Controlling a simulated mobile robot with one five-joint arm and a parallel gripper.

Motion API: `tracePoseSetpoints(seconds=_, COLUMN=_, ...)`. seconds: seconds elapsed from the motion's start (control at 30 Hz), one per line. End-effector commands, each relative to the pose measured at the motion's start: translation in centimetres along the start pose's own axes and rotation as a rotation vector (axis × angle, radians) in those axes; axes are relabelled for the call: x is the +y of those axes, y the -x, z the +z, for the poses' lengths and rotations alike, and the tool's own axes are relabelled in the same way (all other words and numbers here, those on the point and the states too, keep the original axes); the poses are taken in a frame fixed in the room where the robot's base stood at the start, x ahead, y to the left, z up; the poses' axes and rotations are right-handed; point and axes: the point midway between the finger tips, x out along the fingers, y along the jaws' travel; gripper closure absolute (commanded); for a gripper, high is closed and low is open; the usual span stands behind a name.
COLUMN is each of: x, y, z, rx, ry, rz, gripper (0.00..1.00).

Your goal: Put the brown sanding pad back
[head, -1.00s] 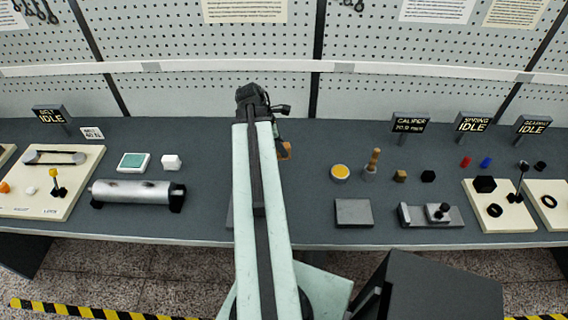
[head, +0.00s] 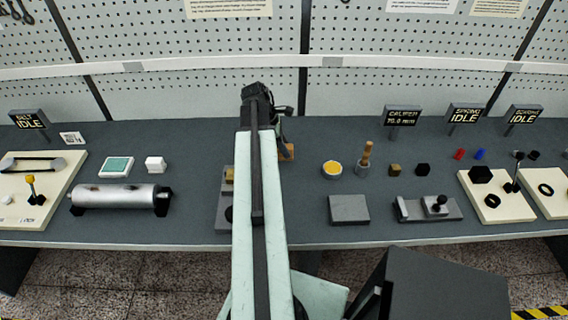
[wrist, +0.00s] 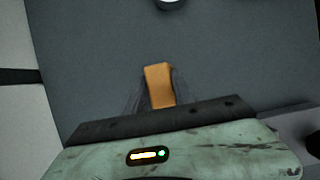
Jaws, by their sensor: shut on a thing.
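The brown sanding pad (head: 287,152) is an orange-brown block at the end of my arm, over the back part of the dark grey bench. It also shows in the wrist view as a tan-orange block (wrist: 159,84). My gripper (wrist: 158,92) is shut on it, with a dark finger on each side. In the head view my gripper (head: 284,146) is partly hidden behind my wrist. I cannot tell how high the pad is above the bench.
Right of my arm are a yellow-topped tin (head: 332,169), a wooden-handled tool (head: 365,157) and a bare grey plate (head: 349,208). My arm partly hides a fixture (head: 222,208).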

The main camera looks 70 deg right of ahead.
Motion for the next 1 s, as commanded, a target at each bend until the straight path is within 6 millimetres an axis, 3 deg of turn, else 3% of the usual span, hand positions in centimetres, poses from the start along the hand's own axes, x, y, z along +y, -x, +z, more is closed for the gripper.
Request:
tracePoseSetpoints(seconds=0.1, x=0.0, y=-0.3, z=-0.1, rx=0.000, ry=0.001, rz=0.000, gripper=1.00)
tracePoseSetpoints(seconds=0.33, x=0.0, y=-3.6, z=-1.6, rx=0.000, ry=0.001, rz=0.001, gripper=1.00)
tracePoseSetpoints(seconds=0.7, x=0.0, y=-3.6, z=-1.6, rx=0.000, ry=0.002, rz=0.001, gripper=1.00)
tracePoseSetpoints(seconds=0.73, x=0.0, y=-3.5, z=-1.6, rx=0.000, ry=0.002, rz=0.001, gripper=0.64)
tracePoseSetpoints(seconds=0.8, x=0.0, y=-3.5, z=-1.6, rx=0.000, ry=0.002, rz=0.001, gripper=0.48)
tracePoseSetpoints(seconds=1.0, x=0.0, y=-3.5, z=-1.6, rx=0.000, ry=0.003, rz=0.001, gripper=0.48)
